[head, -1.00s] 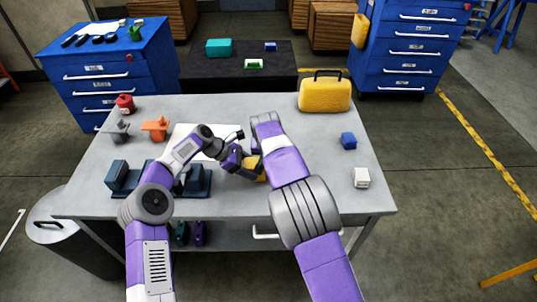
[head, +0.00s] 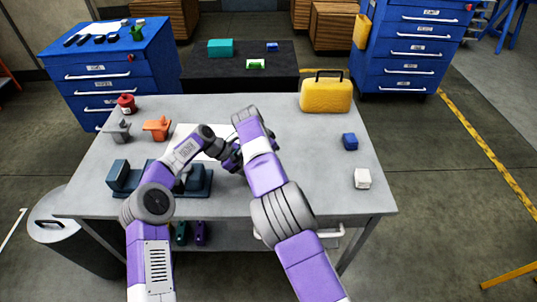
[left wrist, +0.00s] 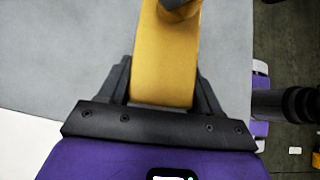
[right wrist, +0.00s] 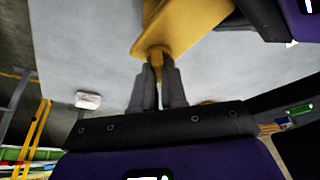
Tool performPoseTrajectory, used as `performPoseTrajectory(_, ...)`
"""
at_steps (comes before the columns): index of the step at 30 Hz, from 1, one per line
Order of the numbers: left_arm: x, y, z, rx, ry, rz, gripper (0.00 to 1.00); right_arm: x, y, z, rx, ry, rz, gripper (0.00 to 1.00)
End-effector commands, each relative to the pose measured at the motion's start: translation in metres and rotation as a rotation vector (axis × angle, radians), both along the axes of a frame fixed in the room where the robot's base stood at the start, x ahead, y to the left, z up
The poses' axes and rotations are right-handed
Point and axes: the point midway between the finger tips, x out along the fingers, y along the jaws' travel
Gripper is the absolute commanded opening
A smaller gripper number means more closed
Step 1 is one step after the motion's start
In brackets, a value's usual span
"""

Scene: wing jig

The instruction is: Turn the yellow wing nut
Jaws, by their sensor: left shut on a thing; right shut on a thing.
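The yellow wing nut is held between both grippers and is hidden behind my right arm in the head view. In the left wrist view, its broad yellow body (left wrist: 167,55) lies between the fingers of my left gripper (left wrist: 166,82), which is shut on it. In the right wrist view, its flat yellow plate (right wrist: 190,22) has a narrower stem, and my right gripper (right wrist: 158,75) is shut on that stem. My left gripper (head: 231,157) shows partly in the head view, near the middle of the table. The right fingertips are hidden there.
On the grey table (head: 310,190), a dark blue fixture (head: 125,178) stands front left. Orange (head: 157,128) and grey (head: 117,130) parts and a red canister (head: 127,104) stand at the left. A yellow case (head: 326,94), blue block (head: 350,141) and white block (head: 362,178) stand at the right.

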Motion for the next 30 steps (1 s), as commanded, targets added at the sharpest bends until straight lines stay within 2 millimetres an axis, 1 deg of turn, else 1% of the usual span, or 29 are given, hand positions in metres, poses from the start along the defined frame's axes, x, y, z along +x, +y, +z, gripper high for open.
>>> performPoseTrajectory(15,0.0004,0.0001,0.0009,-0.001,-0.001,0.002,0.15,-0.0002,-0.0001,-0.0001,-0.001,0.0,-0.024,0.0)
performPoseTrajectory(16,0.0004,0.0001,0.0009,-0.001,-0.001,0.002,0.15,-0.0001,-0.0002,-0.0001,-0.001,0.0,-0.024,0.14)
performPoseTrajectory(21,0.0004,0.0,0.001,-0.001,-0.001,0.001,0.15,-0.0001,-0.0001,0.0,-0.002,0.0,-0.023,0.38)
performPoseTrajectory(30,0.0003,-0.0002,0.0011,-0.002,-0.001,0.001,0.15,-0.0003,0.0006,0.0016,0.0,-0.001,-0.022,0.38)
